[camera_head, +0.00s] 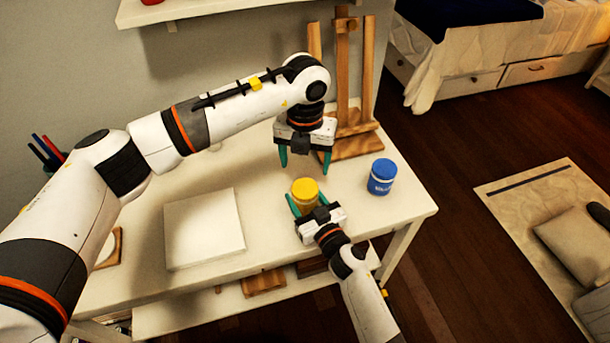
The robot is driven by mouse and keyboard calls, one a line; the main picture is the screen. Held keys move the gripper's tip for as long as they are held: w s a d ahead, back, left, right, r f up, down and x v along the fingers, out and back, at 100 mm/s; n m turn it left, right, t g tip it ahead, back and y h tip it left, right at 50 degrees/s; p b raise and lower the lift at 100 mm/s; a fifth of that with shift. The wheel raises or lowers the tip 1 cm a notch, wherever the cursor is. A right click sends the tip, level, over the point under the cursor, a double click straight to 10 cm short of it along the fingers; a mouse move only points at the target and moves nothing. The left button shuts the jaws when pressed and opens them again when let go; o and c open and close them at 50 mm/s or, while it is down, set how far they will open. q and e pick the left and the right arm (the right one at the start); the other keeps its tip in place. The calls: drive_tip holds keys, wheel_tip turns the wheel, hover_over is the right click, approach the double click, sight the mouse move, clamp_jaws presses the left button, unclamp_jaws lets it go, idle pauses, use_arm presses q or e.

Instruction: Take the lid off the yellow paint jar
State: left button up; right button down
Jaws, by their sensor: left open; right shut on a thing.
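The yellow paint jar (305,197) stands upright on the white table, with its yellow lid (305,187) on top. My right gripper (307,201) reaches in from the front and is shut on the jar, with a teal finger at each side of it. My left gripper (304,162) is open and empty, pointing down above and behind the jar, apart from the lid. The lower part of the jar is partly hidden by my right gripper.
A blue paint jar (382,177) stands to the right on the white table (395,212). A wooden easel (345,95) stands at the back, close behind my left gripper. A white canvas (204,228) lies at the left. Pens (46,150) stand at the far left.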

sight(305, 188)
use_arm(q)
drive_tip(key=m, duration=0.3)
drive_tip(key=shift+m, duration=0.4)
drive_tip(key=m, duration=1.6)
drive_tip(key=shift+m, duration=0.3)
drive_tip(key=m, duration=1.3)
drive_tip(key=shift+f+m, duration=0.3)
drive_tip(key=shift+m, duration=0.2)
wheel_tip(305, 188, down, 7)
drive_tip(key=shift+f, duration=0.2)
drive_tip(key=shift+c, duration=0.5)
